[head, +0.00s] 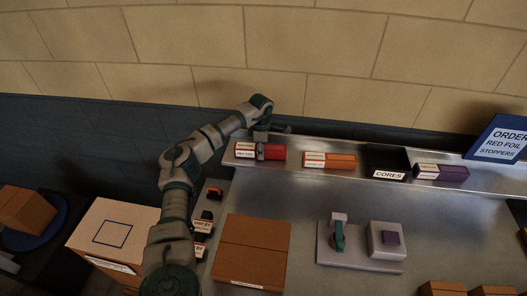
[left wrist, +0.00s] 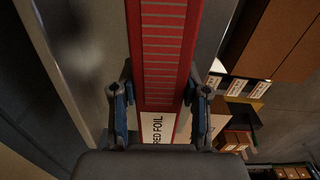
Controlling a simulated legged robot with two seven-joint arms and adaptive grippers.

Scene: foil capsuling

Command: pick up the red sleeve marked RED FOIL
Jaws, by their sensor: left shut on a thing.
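The red sleeve (head: 272,152) lies on the raised metal shelf at its left end. In the left wrist view the red sleeve (left wrist: 167,60) runs up between the fingers, with a white label reading RED FOIL near the palm. My left gripper (head: 261,150) reaches down over the sleeve from behind; in the left wrist view my left gripper (left wrist: 160,95) has a finger on each side of it and is shut on it. I cannot tell whether the sleeve is lifted off the shelf. My right gripper is not in view.
An orange sleeve (head: 341,161), a black CORES bin (head: 387,156) and a purple sleeve (head: 453,173) share the shelf (head: 291,165). A sign (head: 500,140) reads ORDER, RED FOIL, STOPPERS. Below are a brown box (head: 252,245) and a grey fixture (head: 360,255). A wall stands behind.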

